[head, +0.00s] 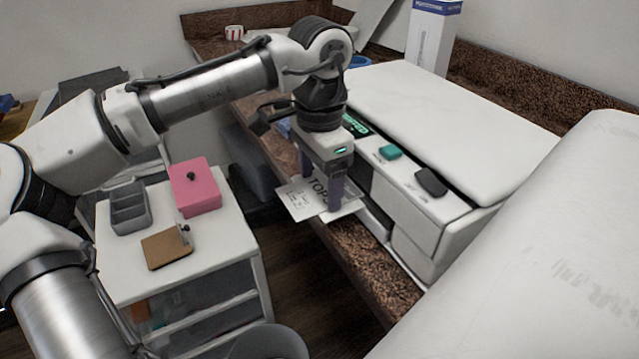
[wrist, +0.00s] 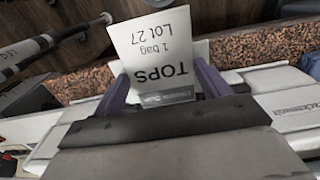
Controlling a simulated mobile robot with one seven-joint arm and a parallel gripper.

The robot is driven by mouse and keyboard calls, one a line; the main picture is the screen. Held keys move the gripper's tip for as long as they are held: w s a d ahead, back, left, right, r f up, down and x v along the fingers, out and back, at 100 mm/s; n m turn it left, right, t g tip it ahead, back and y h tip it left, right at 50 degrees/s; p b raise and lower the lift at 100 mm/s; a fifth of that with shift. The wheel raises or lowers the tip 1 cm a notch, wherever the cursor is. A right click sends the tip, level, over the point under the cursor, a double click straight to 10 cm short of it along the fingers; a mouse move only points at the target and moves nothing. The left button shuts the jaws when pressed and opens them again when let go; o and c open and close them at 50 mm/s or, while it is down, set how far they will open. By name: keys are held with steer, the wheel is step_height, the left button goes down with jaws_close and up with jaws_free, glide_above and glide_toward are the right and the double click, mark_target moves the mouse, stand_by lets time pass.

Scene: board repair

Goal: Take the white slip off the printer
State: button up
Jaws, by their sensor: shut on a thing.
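The white slip (head: 299,203) sticks out over the counter's front edge, at the printer's front. In the wrist view the slip (wrist: 152,40) reads "TOPS, 1 bag, Lot 27". My gripper (head: 320,188) points down in front of the printer and is shut on the slip. In the wrist view its two purple fingers (wrist: 162,88) stand at either side of the slip's near end. The white printer (head: 450,110) stands on the counter, with a teal piece and a dark piece on its front edge. My gripper hides part of the slip and printer front.
A white drawer cart (head: 120,262) stands left of the counter, with a pink box (head: 196,190), a grey divided tray (head: 128,212) and a brown clipboard (head: 166,248) on top. The speckled counter (head: 372,282) has a narrow front strip. A large white surface (head: 540,270) fills the lower right.

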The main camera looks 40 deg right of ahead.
mark_target(316, 191)
steer(key=shift+r, duration=0.15)
steer(key=shift+w+a+r, duration=0.1)
steer(key=shift+w+r, duration=0.05)
steer(key=shift+r, duration=0.1)
step_height(316, 191, up, 6)
steer(key=r, duration=0.1)
steer(key=w+a, duration=1.2)
steer(key=w, duration=0.3)
steer(key=shift+w+f, duration=0.35)
steer(key=shift+f, duration=0.05)
steer(key=o, duration=0.4)
steer(key=c, duration=0.4)
